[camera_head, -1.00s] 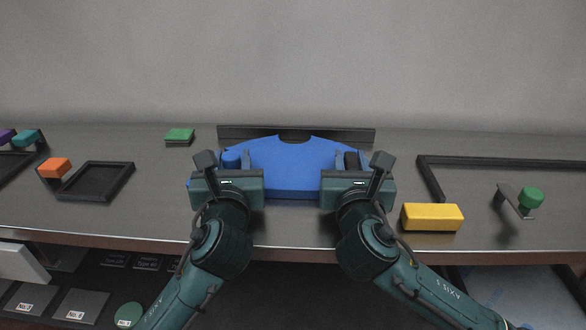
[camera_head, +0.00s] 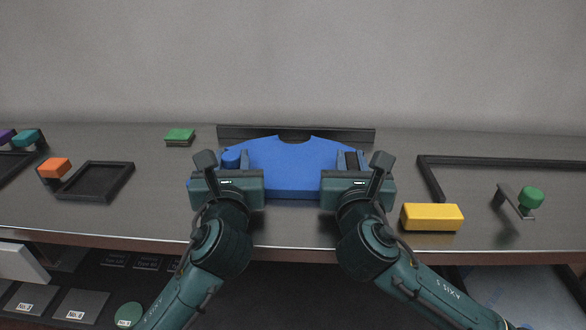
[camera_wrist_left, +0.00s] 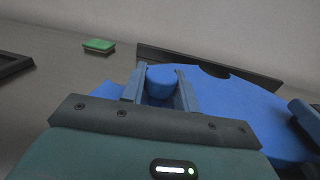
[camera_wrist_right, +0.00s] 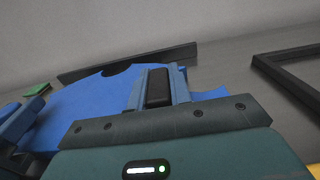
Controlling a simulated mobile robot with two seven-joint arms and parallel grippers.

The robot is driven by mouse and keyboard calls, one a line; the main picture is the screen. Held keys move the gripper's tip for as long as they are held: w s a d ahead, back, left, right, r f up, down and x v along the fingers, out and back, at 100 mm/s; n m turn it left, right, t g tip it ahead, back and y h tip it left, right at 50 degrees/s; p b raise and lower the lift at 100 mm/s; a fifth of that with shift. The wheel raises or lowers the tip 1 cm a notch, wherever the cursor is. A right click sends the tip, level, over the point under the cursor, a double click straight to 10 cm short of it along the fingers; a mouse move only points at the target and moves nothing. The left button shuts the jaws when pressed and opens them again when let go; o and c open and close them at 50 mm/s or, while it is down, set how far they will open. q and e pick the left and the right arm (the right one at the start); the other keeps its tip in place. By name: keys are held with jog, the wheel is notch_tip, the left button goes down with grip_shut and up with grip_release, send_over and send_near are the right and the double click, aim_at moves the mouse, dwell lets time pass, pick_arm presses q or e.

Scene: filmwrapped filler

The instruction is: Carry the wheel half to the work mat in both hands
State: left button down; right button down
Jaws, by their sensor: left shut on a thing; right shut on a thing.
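The wheel half (camera_head: 290,170) is a flat blue half-disc with a notch at its far middle edge. It lies level over the table, in front of a dark upright bar; I cannot tell whether it touches the table. My left gripper (camera_head: 236,160) is shut on its blue round lug (camera_wrist_left: 160,82), with one finger on each side. My right gripper (camera_head: 351,161) is shut on its black block-shaped lug (camera_wrist_right: 157,88). The gripper bodies hide its near corners. I cannot clearly make out a work mat; a black-edged frame (camera_head: 432,182) lies at the right.
The dark bar (camera_head: 350,135) stands behind the wheel half. A yellow block (camera_head: 431,217) sits close to my right gripper. A green-knobbed part (camera_head: 531,198) stands at the right. At left are a black tray (camera_head: 97,181), an orange block (camera_head: 54,168) and a green block (camera_head: 180,136).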

pick_arm(q)
jog(key=shift+r, duration=0.15)
pick_arm(e)
jog(key=shift+r, duration=0.15)
dwell(0.4)
